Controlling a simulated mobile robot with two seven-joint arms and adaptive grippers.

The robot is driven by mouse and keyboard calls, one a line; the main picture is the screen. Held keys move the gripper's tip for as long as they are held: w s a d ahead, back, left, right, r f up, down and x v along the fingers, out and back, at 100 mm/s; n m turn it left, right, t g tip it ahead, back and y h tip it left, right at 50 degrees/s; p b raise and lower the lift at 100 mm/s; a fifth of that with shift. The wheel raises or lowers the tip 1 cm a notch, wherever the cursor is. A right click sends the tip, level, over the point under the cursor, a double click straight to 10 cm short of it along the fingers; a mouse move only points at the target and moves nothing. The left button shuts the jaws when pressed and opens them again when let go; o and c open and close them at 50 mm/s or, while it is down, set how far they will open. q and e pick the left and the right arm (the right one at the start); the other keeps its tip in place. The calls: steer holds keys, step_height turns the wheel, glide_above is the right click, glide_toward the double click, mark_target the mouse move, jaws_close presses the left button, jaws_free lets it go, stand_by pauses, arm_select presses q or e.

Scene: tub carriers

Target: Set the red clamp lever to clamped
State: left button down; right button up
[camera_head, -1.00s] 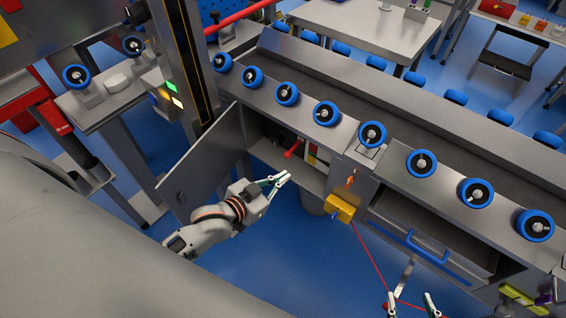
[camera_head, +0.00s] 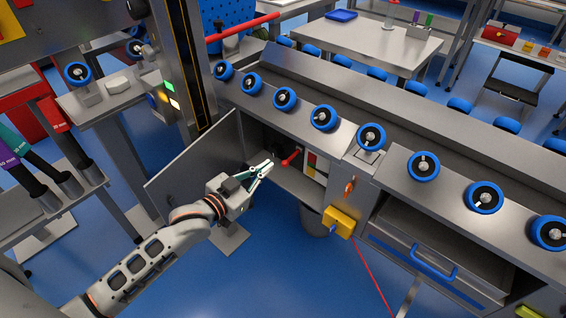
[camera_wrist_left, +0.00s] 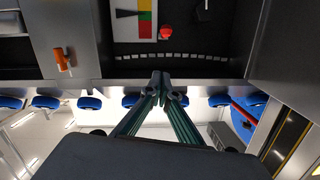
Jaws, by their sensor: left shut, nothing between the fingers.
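The red clamp lever (camera_head: 291,156) is inside the open cabinet bay under the roller rail. Its round red knob (camera_wrist_left: 165,32) shows end-on in the left wrist view, above a curved row of pale marks. A panel with red, yellow and green bands (camera_head: 311,162) is beside it and also shows in the wrist view (camera_wrist_left: 145,17). My left gripper (camera_head: 269,167) is at the bay's opening, a little left of and below the knob, apart from it. Its fingers (camera_wrist_left: 162,78) are shut and empty. My right gripper is out of view.
The open cabinet door (camera_head: 195,165) stands left of my left gripper. A yellow box (camera_head: 339,221) and an orange handle (camera_head: 349,187) are on the front to the right, with a blue drawer handle (camera_head: 433,262) beyond.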

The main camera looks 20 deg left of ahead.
mark_target(285, 163)
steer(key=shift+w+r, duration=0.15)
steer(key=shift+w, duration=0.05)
arm_select(q)
steer(key=b+x, duration=0.1)
steer(key=x, duration=0.2)
steer(key=f+b+x, duration=0.1)
steer(key=x, duration=0.3)
steer(key=f+b+x, duration=0.1)
steer(key=x, duration=0.2)
steer(key=shift+f+b, duration=0.3)
steer(key=shift+b, duration=0.05)
steer(key=shift+w+a+f+b, duration=0.15)
steer(key=shift+f+b, duration=0.1)
steer(key=shift+f, duration=0.15)
steer(key=shift+w+a+f+b, duration=0.1)
steer(key=shift+w+f+b, duration=0.1)
steer(key=shift+f, duration=0.15)
steer(key=shift+r, duration=0.15)
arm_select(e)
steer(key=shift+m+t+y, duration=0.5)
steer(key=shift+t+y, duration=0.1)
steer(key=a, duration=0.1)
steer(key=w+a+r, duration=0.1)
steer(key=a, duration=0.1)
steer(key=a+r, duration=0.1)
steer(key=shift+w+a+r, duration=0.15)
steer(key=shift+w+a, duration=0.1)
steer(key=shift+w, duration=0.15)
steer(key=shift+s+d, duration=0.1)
